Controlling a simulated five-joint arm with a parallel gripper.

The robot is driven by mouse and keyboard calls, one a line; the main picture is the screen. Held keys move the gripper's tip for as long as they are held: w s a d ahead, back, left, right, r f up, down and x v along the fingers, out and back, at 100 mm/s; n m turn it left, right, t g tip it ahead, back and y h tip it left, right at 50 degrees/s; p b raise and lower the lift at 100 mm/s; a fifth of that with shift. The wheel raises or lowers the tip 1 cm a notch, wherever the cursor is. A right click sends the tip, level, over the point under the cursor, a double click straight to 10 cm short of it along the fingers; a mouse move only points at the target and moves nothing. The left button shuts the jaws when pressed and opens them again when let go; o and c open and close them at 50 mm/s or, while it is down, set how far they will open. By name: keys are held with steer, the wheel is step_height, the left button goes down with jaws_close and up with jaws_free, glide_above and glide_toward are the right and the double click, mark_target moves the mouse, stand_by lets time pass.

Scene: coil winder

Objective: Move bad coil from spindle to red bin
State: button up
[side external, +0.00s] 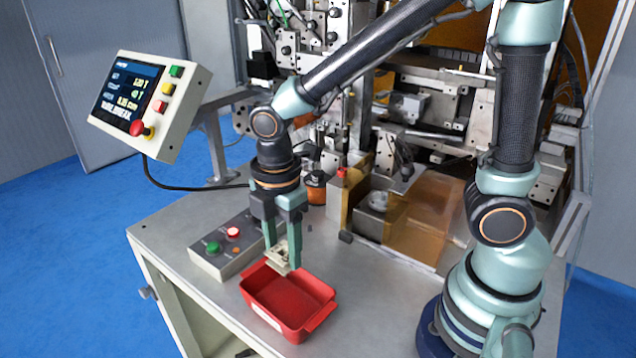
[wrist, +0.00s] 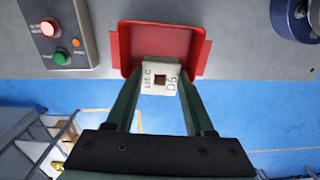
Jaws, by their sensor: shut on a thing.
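My gripper (side external: 281,243) is shut on a pale, cream-coloured coil (side external: 279,258). In the side external view the coil hangs between the fingertips, just above the back left rim of the red bin (side external: 297,309). In the wrist view the coil (wrist: 160,77) shows a square dark hole and printed marks, and my gripper's fingers (wrist: 158,84) press on its two sides. The red bin (wrist: 124,46) lies beyond it there. The part of the bin interior that shows looks empty. The spindle cannot be made out clearly among the machine parts.
A grey button box (side external: 222,248) with green and red buttons stands just left of the bin. A screen panel (side external: 150,105) hangs at the upper left. The coil winder's metal parts (side external: 375,205) and amber guard fill the back right. The table's front edge runs close to the bin.

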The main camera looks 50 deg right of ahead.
step_height(320, 180, down, 11)
steer(key=shift+f, duration=0.2)
stand_by(0.3)
steer(key=shift+f, duration=0.15)
steer(key=o, duration=1.3)
step_height(320, 180, up, 12)
steer(key=r, duration=0.1)
steer(key=shift+s+d+r+m+t, duration=0.3)
steer(key=shift+d+r+m+t, duration=0.65)
steer(key=shift+d+r+m, duration=1.4)
steer(key=shift+s+d+r+m+t, duration=0.25)
steer(key=shift+d+r+m+t, duration=1.05)
steer(key=shift+m, duration=2)
steer(key=shift+s+d+r+m+t, duration=0.3)
steer(key=shift+d+r+m+t, duration=0.25)
steer(key=shift+d+r+m, duration=1.5)
